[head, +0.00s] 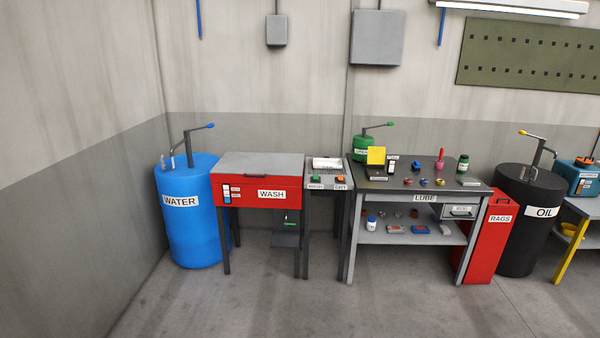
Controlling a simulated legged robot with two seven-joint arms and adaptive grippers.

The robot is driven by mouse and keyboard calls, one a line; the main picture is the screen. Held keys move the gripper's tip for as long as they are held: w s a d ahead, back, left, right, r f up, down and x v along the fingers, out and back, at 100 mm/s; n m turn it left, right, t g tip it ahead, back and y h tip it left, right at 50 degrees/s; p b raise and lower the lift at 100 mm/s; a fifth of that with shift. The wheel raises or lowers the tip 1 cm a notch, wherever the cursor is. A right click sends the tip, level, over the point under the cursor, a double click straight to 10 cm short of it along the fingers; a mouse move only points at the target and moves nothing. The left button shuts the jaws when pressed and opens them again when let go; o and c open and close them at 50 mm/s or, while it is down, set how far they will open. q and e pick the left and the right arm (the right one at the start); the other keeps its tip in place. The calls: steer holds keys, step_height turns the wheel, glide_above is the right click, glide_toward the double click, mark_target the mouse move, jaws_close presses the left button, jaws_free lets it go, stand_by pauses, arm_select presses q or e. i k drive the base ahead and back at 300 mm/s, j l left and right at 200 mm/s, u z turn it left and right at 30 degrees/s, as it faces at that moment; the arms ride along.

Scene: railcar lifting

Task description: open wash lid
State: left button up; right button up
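The red wash station (257,194) stands on dark legs against the back wall, left of centre, with a "WASH" label on its front. Its flat grey lid (262,165) lies shut across the top, with a small dark handle piece near its front edge. The inside of the washer is hidden. Neither of my grippers shows in the head view.
A blue water drum (193,225) with a pump stands close on the left. A narrow side table (327,186) with orange and green buttons adjoins the right, then the lube bench (391,187), red rags bin (487,243) and black oil drum (526,200). The floor in front is clear.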

mark_target(275, 164)
steer(key=i, duration=2.15)
